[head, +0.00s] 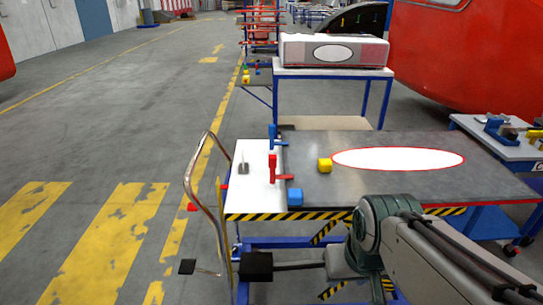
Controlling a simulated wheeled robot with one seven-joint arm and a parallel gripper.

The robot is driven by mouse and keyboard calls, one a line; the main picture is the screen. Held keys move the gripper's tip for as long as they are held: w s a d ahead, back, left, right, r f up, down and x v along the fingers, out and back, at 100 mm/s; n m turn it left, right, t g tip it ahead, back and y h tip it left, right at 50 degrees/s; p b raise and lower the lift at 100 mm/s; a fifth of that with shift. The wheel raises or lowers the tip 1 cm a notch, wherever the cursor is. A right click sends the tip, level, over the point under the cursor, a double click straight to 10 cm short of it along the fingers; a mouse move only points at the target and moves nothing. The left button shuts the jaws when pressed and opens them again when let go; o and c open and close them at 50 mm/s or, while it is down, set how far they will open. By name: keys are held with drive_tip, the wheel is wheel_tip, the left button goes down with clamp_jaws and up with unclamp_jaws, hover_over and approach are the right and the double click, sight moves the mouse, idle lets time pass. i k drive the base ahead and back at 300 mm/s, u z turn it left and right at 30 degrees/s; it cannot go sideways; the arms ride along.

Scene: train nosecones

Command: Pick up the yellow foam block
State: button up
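The yellow foam block (324,165) is a small yellow cube. It rests on the dark grey panel (300,152) on top of the trolley table, just left of a white oval with a red outline. My gripper (258,266) appears as a dark shape low in the head view, in front of and below the table's striped front edge. It is apart from the block. Its fingers cannot be made out clearly, so whether it is open or shut does not show.
A blue block (295,197) sits at the panel's front left corner. A red clamp (272,168) and a blue clamp (272,137) stand along its left edge. A curved metal handle (206,190) rises at left. A white box (333,51) stands on a table behind.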

sight(324, 165)
drive_tip(key=u, duration=0.2)
drive_tip(key=i, duration=1.15)
drive_tip(key=z, duration=0.6)
